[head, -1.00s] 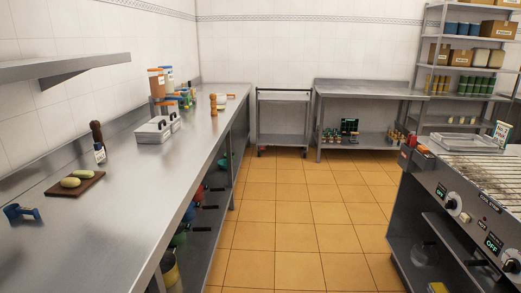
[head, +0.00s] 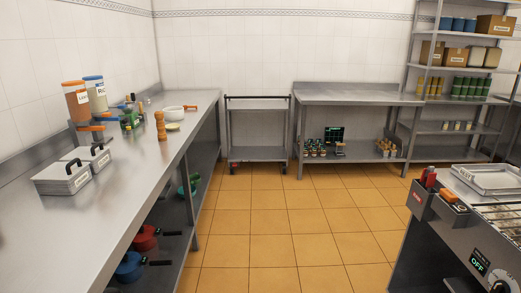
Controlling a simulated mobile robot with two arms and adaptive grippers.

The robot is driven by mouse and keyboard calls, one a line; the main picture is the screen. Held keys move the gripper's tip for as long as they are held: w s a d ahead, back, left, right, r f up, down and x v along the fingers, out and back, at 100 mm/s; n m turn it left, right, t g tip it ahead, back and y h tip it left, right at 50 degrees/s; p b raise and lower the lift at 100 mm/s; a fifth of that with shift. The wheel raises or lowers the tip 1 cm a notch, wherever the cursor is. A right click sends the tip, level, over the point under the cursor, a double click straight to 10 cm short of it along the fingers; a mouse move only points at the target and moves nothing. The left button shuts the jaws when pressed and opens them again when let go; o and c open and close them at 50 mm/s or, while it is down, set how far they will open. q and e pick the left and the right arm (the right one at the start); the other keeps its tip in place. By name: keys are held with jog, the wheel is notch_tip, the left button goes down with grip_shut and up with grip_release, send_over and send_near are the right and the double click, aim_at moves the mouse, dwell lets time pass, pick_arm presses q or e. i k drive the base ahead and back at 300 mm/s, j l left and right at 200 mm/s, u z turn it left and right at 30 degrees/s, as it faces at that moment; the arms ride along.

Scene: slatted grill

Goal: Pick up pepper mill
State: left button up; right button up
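An orange-brown wooden pepper mill (head: 161,126) stands upright on the long steel counter (head: 130,190) at the left in the head view. It is near the counter's right edge, in front of a white bowl (head: 174,111) and a small pale yellow-green item (head: 173,127). Neither of my grippers is in view.
Two lidded steel containers (head: 63,178) and tall orange- and blue-lidded containers (head: 77,101) stand on the left counter. A tiled floor aisle (head: 260,220) is open ahead. The grill unit (head: 450,225) borders it at right; a cart (head: 258,153) and steel table (head: 350,97) stand at the back.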

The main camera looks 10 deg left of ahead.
aim_at(162, 136)
jog(key=i+u, duration=0.15)
jog(key=i, duration=0.4)
jog(key=i+l+u, duration=0.2)
jog(key=i, duration=0.35)
jog(key=i+l+u, duration=0.15)
jog(key=i, duration=0.4)
jog(key=i+l+u, duration=0.2)
jog(key=u, duration=0.25)
jog(key=i+l+u, duration=0.3)
jog(key=u, duration=0.2)
jog(key=i+l+u, duration=0.3)
jog(key=u, duration=0.15)
jog(key=i+l+u, duration=0.1)
jog(key=l+u, duration=0.35)
jog(key=l, duration=0.1)
